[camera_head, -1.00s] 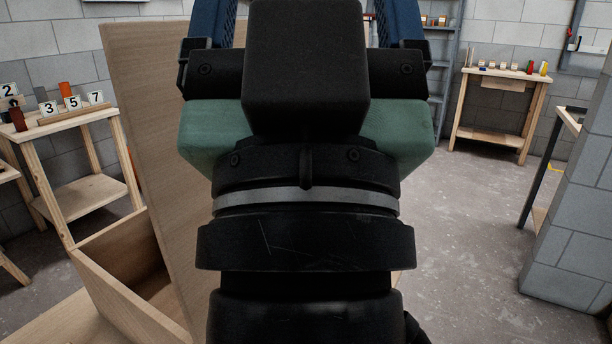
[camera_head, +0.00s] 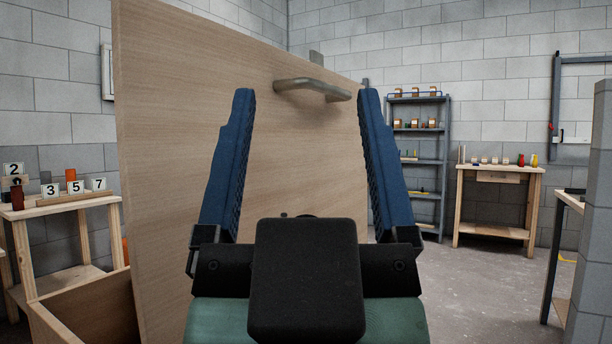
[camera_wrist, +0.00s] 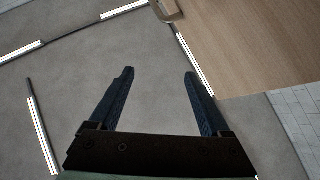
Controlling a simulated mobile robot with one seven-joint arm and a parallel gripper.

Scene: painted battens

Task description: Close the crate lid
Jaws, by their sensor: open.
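The crate lid (camera_head: 200,130) is a large plain wooden panel standing raised, nearly upright. A grey metal bar handle (camera_head: 312,88) juts from its face near the top. The crate (camera_head: 90,310) is at lower left, its inside partly visible. My gripper (camera_head: 306,98) points upward with its two blue fingers spread and nothing between them. In the head view the handle appears between the fingertips, but beyond them. In the wrist view the fingers (camera_wrist: 159,73) are apart, the lid (camera_wrist: 250,45) fills the upper right, and the handle (camera_wrist: 168,10) is at the top edge, ahead of the fingertips.
A small wooden table (camera_head: 62,210) with number cards stands at left behind the crate. A metal shelf (camera_head: 420,160) and a workbench (camera_head: 500,205) are at the back right. A grey block pillar (camera_head: 597,220) is at the right edge. Bare floor (camera_head: 490,290) lies between.

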